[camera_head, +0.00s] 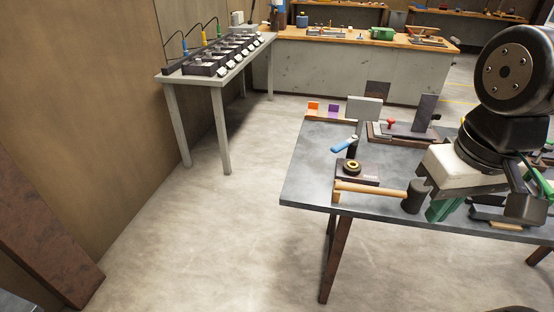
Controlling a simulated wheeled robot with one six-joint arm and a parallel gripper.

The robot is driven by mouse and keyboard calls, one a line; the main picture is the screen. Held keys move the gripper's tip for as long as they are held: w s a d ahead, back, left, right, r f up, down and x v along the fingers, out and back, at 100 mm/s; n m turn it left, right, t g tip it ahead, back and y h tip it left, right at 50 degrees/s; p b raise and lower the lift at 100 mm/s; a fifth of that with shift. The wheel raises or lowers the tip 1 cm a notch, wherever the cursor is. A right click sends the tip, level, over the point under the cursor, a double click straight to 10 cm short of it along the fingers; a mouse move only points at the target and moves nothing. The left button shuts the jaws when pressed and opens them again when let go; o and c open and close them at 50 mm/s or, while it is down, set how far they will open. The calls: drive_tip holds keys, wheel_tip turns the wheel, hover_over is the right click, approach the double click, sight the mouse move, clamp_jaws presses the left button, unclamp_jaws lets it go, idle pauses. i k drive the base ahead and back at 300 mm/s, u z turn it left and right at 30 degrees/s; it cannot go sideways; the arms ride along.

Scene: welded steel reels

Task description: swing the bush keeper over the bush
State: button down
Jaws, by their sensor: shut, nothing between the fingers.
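The bush keeper looks to be the short lever with a blue handle (345,144), on a dark upright post near the left of the table. The bush (352,166) is a yellow and black ring on a dark block (369,178). The blue handle lies behind and left of the bush, pointing away from it, and the bush's top is uncovered. My gripper (445,207) is at the right, over the table's front part, well right of the bush and apart from it. It is shut and empty. Its fingertips are hard to make out.
A mallet (370,189) with a wooden handle lies in front of the bush block, along the table's front edge. A red-knobbed fixture (391,124) and grey blocks stand behind. My arm hides the table's right part. Open floor lies left.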

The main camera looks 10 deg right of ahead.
sight(337, 148)
drive_tip(key=u, duration=0.4)
drive_tip(key=i, duration=0.95)
drive_tip(key=z, duration=0.65)
